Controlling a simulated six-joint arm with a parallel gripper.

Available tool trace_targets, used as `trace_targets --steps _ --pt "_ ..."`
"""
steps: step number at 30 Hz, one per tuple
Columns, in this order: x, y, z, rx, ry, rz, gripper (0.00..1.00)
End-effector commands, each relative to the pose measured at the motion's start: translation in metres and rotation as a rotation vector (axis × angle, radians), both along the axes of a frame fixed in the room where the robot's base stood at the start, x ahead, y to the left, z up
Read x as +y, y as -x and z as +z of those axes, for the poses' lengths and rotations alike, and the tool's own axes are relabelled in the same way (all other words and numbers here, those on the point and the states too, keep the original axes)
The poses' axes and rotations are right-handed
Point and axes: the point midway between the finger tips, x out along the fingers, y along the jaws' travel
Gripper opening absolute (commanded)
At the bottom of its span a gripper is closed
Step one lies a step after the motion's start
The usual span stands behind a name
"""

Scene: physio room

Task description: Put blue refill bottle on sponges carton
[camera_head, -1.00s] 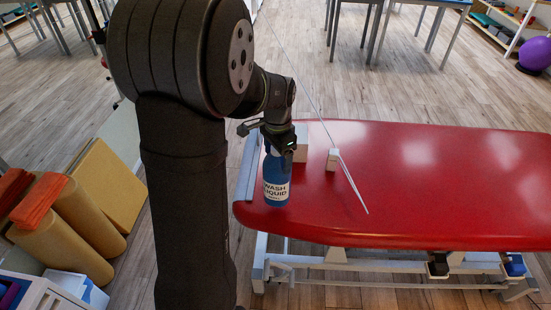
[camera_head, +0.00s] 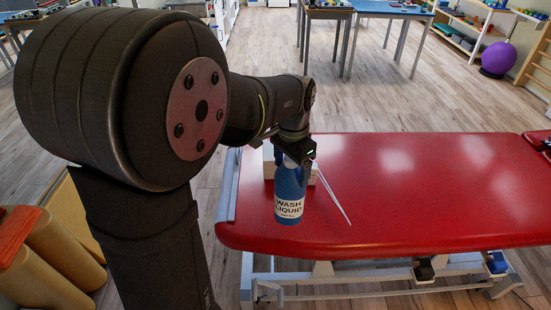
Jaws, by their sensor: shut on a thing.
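The blue refill bottle (camera_head: 288,200), with a white label reading "WASH LIQUID", hangs upright below my gripper (camera_head: 294,160) near the left end of the red table. My gripper is shut on the bottle's top; the fingertips are partly hidden by my wrist. I cannot tell whether the bottle's base touches the table. A pale carton (camera_head: 268,164) stands just behind the bottle, mostly hidden by the bottle and gripper. No lettering on it is readable, so I cannot confirm that it is the sponges carton.
Dark objects (camera_head: 541,142) show at the table's far right end. Tan rolls (camera_head: 45,275) stand on the floor at lower left.

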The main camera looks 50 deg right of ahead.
Motion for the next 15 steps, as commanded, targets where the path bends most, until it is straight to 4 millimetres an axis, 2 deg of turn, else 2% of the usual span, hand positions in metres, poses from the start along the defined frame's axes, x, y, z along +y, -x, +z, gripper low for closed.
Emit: trace_targets --steps 15 --pt "-0.107 -0.060 0.053 -0.001 0.004 0.066 0.07"
